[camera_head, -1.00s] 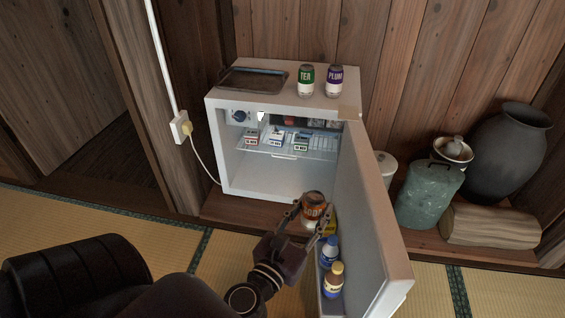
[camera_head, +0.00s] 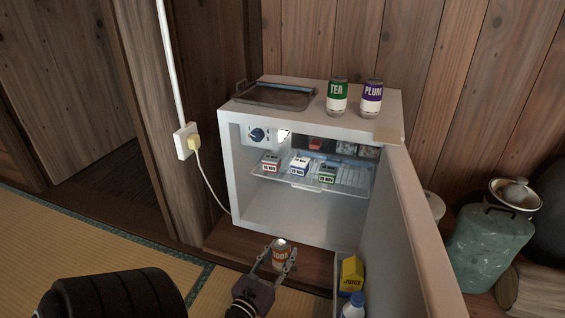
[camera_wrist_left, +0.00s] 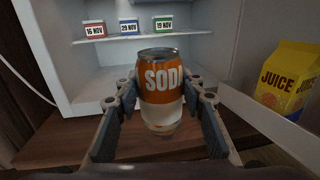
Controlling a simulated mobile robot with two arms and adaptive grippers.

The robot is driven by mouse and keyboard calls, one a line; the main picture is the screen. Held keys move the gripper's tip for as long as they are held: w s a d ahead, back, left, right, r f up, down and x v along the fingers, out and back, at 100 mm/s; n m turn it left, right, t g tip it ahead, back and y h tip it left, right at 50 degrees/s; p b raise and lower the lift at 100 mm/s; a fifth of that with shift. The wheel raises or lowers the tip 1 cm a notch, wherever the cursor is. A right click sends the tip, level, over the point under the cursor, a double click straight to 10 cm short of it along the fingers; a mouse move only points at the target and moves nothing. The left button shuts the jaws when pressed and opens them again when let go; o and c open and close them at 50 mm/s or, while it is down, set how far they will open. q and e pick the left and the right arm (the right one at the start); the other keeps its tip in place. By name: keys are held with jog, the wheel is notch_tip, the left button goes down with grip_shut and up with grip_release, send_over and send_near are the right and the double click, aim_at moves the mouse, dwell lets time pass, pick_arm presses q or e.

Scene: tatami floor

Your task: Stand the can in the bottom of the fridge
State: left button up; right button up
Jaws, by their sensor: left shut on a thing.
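An orange and white soda can (camera_head: 280,254) is upright between the fingers of my left gripper (camera_head: 277,262), which is shut on it. In the left wrist view the can (camera_wrist_left: 161,92) faces me with its label showing, held between the fingertips of the left gripper (camera_wrist_left: 165,100). The white fridge (camera_head: 228,170) stands open with its door (camera_head: 425,225) swung out to the right. Its bottom space (camera_head: 295,215) is empty where it shows. The can is in front of the opening, outside the fridge. My right gripper is not in view.
Several small dated cartons (camera_head: 299,166) stand on the glass shelf (camera_head: 345,180). A yellow juice carton (camera_head: 351,274) and a bottle (camera_head: 353,305) are in the door. A green tea can (camera_head: 337,97), a purple plum can (camera_head: 372,97) and a tray (camera_head: 274,96) are on top.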

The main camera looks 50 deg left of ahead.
pick_arm(q)
jog(key=shift+w+a+f+b, duration=0.6)
jog(key=shift+w+a+b, duration=0.85)
jog(key=shift+w, duration=1.35)
jog(key=shift+w+a+f+b, duration=0.65)
jog(key=shift+w+a+b, duration=0.75)
jog(key=shift+w, duration=1.45)
jog(key=shift+w+a+f+b, duration=0.6)
jog(key=shift+w+a+b, duration=0.4)
jog(key=shift+w+a, duration=1.3)
jog(key=shift+b+x, duration=1.6)
jog(key=shift+x, duration=2.75)
jog(key=shift+a+f+x, duration=0.15)
jog(key=shift+f+x, duration=0.05)
jog(key=shift+x, duration=0.8)
jog(key=shift+a+f+x, duration=0.1)
jog(key=shift+f+x, duration=0.05)
jog(key=shift+x, duration=0.9)
jog(key=shift+s, duration=0.1)
